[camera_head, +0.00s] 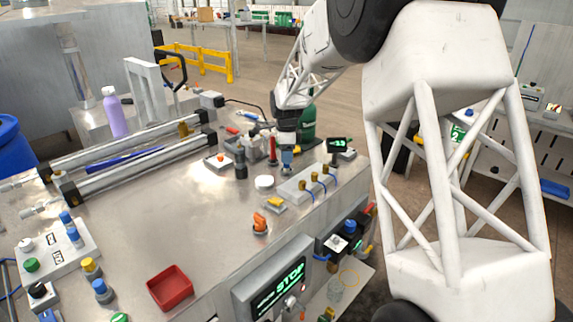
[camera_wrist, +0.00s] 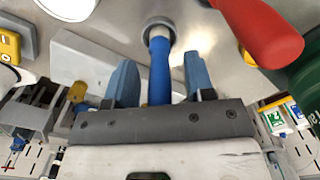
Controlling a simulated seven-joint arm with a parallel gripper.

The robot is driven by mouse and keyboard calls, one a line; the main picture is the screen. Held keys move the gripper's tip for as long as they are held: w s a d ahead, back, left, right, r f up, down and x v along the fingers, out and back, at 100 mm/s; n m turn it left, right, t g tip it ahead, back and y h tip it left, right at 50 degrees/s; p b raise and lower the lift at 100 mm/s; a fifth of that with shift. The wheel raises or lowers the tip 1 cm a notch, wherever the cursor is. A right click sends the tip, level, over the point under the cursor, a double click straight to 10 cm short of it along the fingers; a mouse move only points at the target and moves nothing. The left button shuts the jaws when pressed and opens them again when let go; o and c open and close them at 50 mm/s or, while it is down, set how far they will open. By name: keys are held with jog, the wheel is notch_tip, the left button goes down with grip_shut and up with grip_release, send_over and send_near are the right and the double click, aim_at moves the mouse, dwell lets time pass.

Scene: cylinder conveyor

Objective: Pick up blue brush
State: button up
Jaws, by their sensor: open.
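A blue handle, which looks like the blue brush (camera_wrist: 159,70), stands between my gripper's fingers in the wrist view. Its far end meets a round grey ring or holder (camera_wrist: 158,24). My gripper (camera_wrist: 160,62) is open, with one blue finger on each side of the handle and a visible gap to both. In the head view my gripper (camera_head: 287,162) is low over the far right part of the metal table. The brush cannot be made out clearly there, and its bristles are not visible.
A red handle (camera_wrist: 262,30) rises close on the right in the wrist view. In the head view a white block with brass pegs (camera_head: 308,184) and a dark green cylinder (camera_head: 308,125) stand near my gripper. A red tray (camera_head: 170,287) sits at the front; the table's middle is mostly clear.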

dwell(0.4)
grip_shut()
jog(key=shift+r, duration=5)
